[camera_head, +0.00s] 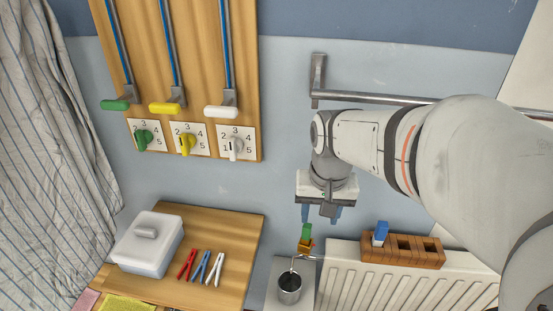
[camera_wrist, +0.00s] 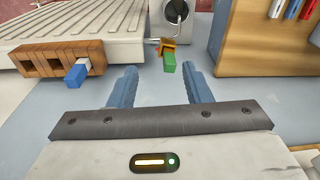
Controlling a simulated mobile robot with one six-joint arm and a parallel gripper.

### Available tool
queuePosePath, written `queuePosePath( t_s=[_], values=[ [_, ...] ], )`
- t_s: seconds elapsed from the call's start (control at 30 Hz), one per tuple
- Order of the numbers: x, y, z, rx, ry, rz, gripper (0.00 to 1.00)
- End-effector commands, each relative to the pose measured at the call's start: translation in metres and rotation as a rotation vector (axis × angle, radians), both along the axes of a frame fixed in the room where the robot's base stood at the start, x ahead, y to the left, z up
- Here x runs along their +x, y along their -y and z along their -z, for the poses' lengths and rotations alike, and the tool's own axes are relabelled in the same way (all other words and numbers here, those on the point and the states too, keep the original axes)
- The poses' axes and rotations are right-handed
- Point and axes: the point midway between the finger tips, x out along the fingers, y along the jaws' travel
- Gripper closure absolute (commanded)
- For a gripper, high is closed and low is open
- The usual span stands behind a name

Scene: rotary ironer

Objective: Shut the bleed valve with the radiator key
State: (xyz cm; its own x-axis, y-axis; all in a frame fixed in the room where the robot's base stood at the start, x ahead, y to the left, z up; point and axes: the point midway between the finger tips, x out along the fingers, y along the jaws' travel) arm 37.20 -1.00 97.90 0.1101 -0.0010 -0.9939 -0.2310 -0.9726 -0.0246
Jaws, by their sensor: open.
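A green-handled key (camera_head: 305,231) sits on an orange-brass fitting (camera_head: 305,246) at the left end of the radiator (camera_head: 420,287), by a thin metal spout; this looks like the bleed valve. In the wrist view the green handle (camera_wrist: 169,62) points toward me, with the brass fitting (camera_wrist: 168,48) behind it. A blue-handled piece (camera_head: 380,233) stands in a wooden rack (camera_head: 429,251) on the radiator. My gripper (camera_head: 320,214) is open and empty, above and slightly right of the green handle. In the wrist view the handle lies beyond and between the fingertips (camera_wrist: 161,72), apparently untouched.
A metal cup (camera_head: 289,289) stands below the spout. Left is a wooden table (camera_head: 235,240) with a white lidded box (camera_head: 148,244) and coloured pegs (camera_head: 203,267). A wall rail (camera_head: 380,97) runs behind my arm. A lever board (camera_head: 190,60) hangs upper left.

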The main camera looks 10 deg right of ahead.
Motion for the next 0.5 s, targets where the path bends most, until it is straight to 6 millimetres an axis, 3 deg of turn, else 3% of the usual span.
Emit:
queuePosePath(
  t_s=[0.03,0.2,0.33,0.5],
  values=[
    [0.014,0.0,0.023,0.004,-0.022,0.037,0.55],
    [0.049,-0.001,0.052,0.012,-0.076,0.155,0.55],
    [0.066,-0.002,0.065,0.014,-0.101,0.213,0.55],
    [0.072,-0.002,0.076,0.013,-0.113,0.238,0.55]
  ],
)
